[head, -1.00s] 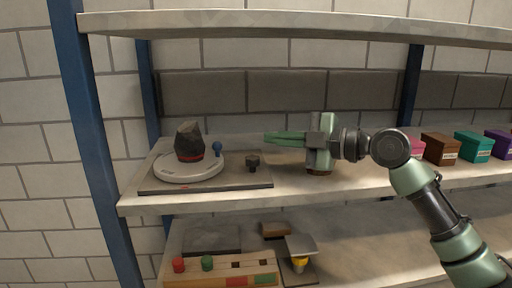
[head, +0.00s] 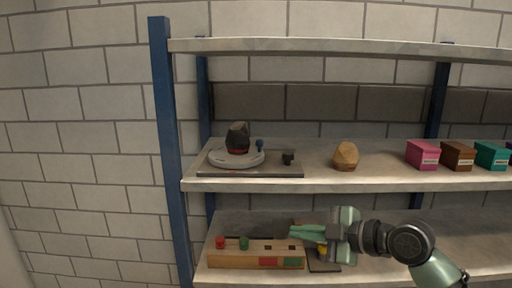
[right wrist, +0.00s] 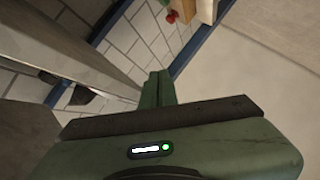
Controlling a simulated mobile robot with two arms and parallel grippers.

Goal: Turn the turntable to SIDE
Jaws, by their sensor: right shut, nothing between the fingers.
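The turntable (head: 218,160) is a pale round disc on a grey base plate (head: 270,171), at the left of the middle shelf. A dark rock (head: 238,137) with a red band at its foot stands on the disc. A blue knob (head: 260,145) stands at the disc's right edge. A small dark knob (head: 288,157) sits on the plate to the right. My right gripper (head: 292,231) is shut and empty, pointing left, below and apart from the turntable, in front of the lower shelf. It also shows in the right wrist view (right wrist: 158,75). My left gripper is not in view.
A tan rock (head: 346,156) and several coloured boxes (head: 422,155) stand farther right on the middle shelf. The lower shelf holds a wooden block (head: 240,260) with red and green pegs. A blue post (head: 168,140) bounds the shelves at left.

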